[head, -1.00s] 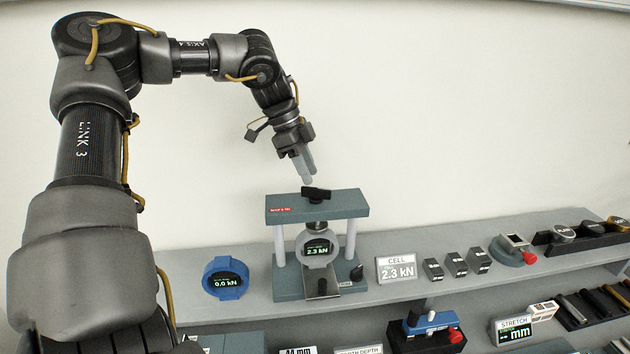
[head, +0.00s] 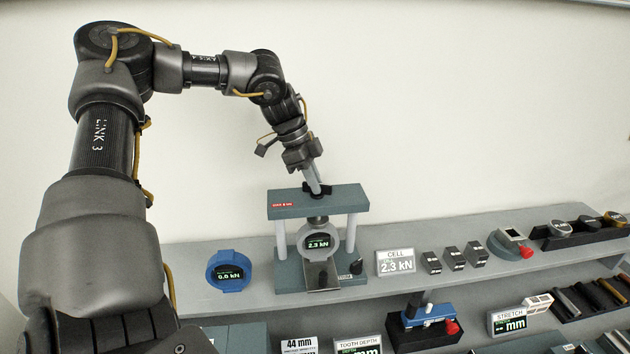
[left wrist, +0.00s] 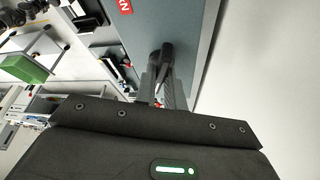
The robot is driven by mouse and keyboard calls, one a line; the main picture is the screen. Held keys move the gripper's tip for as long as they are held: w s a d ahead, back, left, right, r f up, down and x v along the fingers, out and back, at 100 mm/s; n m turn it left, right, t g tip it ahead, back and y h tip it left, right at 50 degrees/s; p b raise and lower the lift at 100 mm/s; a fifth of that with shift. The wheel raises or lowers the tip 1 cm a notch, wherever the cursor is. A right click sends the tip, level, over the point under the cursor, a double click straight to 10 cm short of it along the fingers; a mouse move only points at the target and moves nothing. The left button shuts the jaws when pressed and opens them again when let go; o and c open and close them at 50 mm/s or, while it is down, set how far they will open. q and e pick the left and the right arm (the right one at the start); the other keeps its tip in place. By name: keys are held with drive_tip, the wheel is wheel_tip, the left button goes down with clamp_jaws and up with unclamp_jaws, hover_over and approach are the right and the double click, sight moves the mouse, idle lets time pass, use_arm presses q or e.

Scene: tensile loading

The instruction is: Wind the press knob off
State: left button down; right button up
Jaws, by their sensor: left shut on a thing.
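The press (head: 345,198) is a grey-green frame with two pale posts, standing on the upper shelf in the head view. Its black knob (head: 327,190) sits on top of the crossbeam. A round grey load cell (head: 318,241) reading 2.3 kN is held under the beam. My left gripper (head: 317,186) comes down from above, shut on the knob. In the left wrist view the fingers (left wrist: 161,80) close around the dark knob (left wrist: 166,50), over the grey top of the press (left wrist: 190,30). The fingers partly hide the knob. My right gripper is not seen.
A blue gauge (head: 228,271) reading 0.0 kN stands left of the press. A sign (head: 396,262) reading CELL 2.3 kN and several small black blocks (head: 454,259) stand to its right. The wall behind is bare. Lower shelves hold more signs and tools.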

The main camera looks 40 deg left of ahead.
use_arm(q)
drive_tip(key=shift+f+n+b, duration=0.15)
drive_tip(key=shift+n+b, duration=0.15)
drive_tip(key=shift+b, duration=0.3)
drive_tip(key=n+y+b, duration=0.1)
drive_tip(key=n+b, duration=0.1)
drive_tip(key=b, duration=0.2)
drive_tip(key=n+t+b, duration=0.1)
drive_tip(key=n+b, duration=0.2)
drive_tip(key=b, duration=0.1)
drive_tip(key=n+t+y+b, duration=0.1)
drive_tip(key=n+b, duration=0.2)
drive_tip(key=b, duration=0.1)
drive_tip(key=shift+s+d+f+y+b, duration=0.1)
drive_tip(key=shift+s+d+y+b, duration=0.05)
drive_tip(key=shift+d+y+b, duration=0.15)
drive_tip(key=shift+r+n+y+b, duration=0.2)
drive_tip(key=shift+n+y+b, duration=0.2)
drive_tip(key=shift+n+b, duration=0.8)
drive_tip(key=c, duration=1.5)
unclamp_jaws()
drive_tip(key=shift+r, duration=0.1)
